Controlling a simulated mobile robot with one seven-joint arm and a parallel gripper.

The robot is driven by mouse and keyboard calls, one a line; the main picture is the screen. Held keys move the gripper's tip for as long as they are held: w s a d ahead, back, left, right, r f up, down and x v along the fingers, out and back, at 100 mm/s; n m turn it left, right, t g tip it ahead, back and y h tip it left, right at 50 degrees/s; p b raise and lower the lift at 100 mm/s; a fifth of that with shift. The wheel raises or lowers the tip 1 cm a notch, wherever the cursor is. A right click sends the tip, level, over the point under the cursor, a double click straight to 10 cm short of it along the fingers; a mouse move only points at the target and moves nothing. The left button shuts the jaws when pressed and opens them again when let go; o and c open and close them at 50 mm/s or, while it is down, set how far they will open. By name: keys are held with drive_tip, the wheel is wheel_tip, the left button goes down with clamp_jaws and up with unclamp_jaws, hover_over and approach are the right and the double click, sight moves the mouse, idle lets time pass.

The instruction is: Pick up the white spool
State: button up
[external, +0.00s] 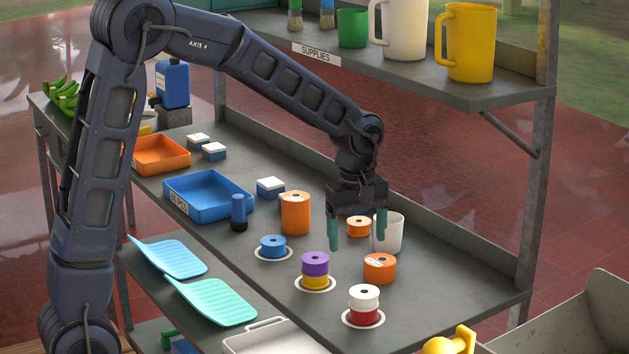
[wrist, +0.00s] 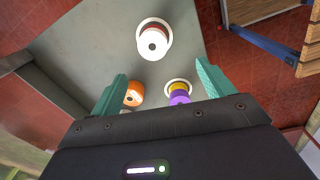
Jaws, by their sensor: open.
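The white spool (external: 364,296) sits on top of a red spool (external: 363,315), stacked on a white disc (external: 350,320) near the front right of the table. The white spool also shows in the wrist view (wrist: 153,44), at the upper middle, with the red one mostly hidden beneath it. My gripper (external: 357,240) is open and empty, with teal fingers pointing down. It hangs above the table, behind and above the white spool, apart from it. In the wrist view my gripper's fingers (wrist: 162,82) are spread wide, with the white spool beyond their tips.
A purple spool (external: 314,264) on a yellow one (external: 315,282) stands left of the white spool. An orange spool (external: 380,268) is just behind it. A white cup (external: 389,233) and a small orange spool (external: 358,227) are near my fingers. A shelf (external: 440,88) overhangs the back.

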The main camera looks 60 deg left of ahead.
sight(363, 290)
drive_tip(key=shift+n, duration=0.7)
drive_tip(key=shift+w+a+f, duration=0.1)
drive_tip(key=shift+w+f, duration=0.25)
drive_tip(key=shift+f, duration=1.95)
drive_tip(key=shift+w+f, duration=0.4)
drive_tip(key=shift+f, duration=1.95)
drive_tip(key=shift+w+a+f, duration=0.1)
drive_tip(key=shift+w+f, duration=0.25)
drive_tip(key=shift+f, duration=1.95)
drive_tip(key=shift+c, duration=0.4)
drive_tip(key=c, duration=1)
